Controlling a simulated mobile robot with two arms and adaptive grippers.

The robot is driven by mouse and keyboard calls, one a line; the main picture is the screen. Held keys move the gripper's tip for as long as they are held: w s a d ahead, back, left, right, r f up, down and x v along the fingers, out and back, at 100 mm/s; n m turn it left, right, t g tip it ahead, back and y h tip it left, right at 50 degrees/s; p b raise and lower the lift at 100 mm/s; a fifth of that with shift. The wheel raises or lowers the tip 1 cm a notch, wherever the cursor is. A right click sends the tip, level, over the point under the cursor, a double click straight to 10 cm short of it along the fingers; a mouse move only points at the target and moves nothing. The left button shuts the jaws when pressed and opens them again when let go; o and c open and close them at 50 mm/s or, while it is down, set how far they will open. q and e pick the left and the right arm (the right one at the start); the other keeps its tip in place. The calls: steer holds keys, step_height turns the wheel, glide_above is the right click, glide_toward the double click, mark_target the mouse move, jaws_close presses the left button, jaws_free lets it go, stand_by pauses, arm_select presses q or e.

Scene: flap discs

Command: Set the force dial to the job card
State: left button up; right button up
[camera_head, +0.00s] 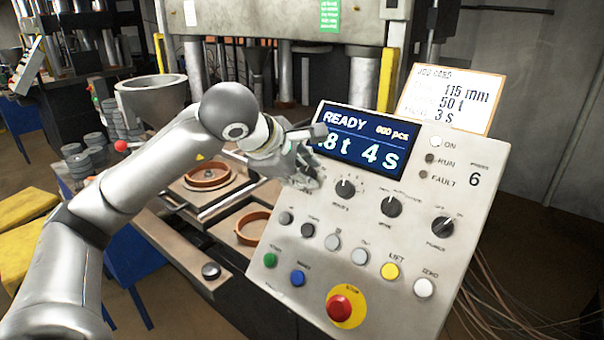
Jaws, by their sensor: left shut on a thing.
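The job card (452,97) stands at the panel's upper right edge and reads 115 mm, 50 t and 3 s. The display (362,143) reads READY, 600 pcs, and a force ending in 8 t with 4 s; the force's left part is hidden by my gripper. My left gripper (304,178) is at the upper left of the control panel (310,268), below the display's left edge. It is shut on what appears to be the force dial, which its fingers hide. Three other black dials run to the right, the nearest one (345,188) close beside my fingers. My right gripper is not in view.
Several buttons fill the lower panel, including a yellow one (390,271) and a red emergency stop (339,307). A press with brown rings (208,176) and a grey hopper (152,97) stands to the left. Cables hang at the lower right.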

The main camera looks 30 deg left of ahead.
arm_select(q)
steer(key=shift+m, duration=0.5)
steer(key=o, duration=1.1)
steer(key=shift+c, duration=0.2)
steer(key=shift+s+r, duration=0.3)
steer(key=shift+r, duration=0.1)
steer(key=v, duration=1.1)
